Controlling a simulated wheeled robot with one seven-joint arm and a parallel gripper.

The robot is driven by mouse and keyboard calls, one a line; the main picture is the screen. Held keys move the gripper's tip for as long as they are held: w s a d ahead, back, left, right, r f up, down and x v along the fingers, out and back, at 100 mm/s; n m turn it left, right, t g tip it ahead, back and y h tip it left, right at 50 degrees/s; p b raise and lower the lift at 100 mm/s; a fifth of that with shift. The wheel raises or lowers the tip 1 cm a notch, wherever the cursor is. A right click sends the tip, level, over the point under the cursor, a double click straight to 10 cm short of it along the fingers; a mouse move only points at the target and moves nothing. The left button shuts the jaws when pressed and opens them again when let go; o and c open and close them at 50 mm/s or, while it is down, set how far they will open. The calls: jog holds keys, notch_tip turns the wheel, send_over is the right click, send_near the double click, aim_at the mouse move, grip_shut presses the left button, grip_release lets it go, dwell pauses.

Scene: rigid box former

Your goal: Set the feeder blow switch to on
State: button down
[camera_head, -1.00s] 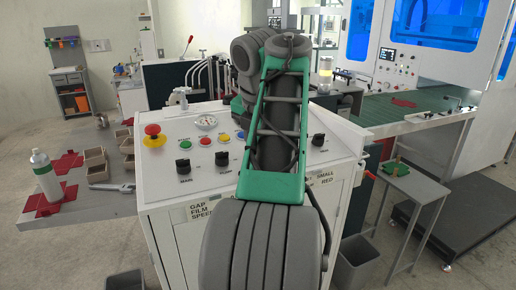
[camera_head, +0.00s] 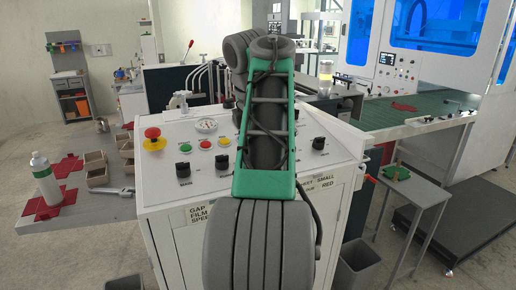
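A white control cabinet (camera_head: 170,212) stands in front of me with a sloped panel on top. The panel carries black rotary switches: one at the left (camera_head: 184,169), one in the middle (camera_head: 221,162) and one at the right (camera_head: 319,143). Their labels are too small to read surely, so I cannot tell which is the feeder blow switch or how it is set. My green and grey arm crosses the panel's middle and hides part of it. My gripper is not visible; the far end of my arm is hidden behind its own links.
The panel also has a red emergency button (camera_head: 153,139), coloured push buttons (camera_head: 205,143) and a gauge (camera_head: 206,125). A bench (camera_head: 95,212) with a bottle (camera_head: 45,178) and bins (camera_head: 96,168) is at left. A small side table (camera_head: 417,190) is at right.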

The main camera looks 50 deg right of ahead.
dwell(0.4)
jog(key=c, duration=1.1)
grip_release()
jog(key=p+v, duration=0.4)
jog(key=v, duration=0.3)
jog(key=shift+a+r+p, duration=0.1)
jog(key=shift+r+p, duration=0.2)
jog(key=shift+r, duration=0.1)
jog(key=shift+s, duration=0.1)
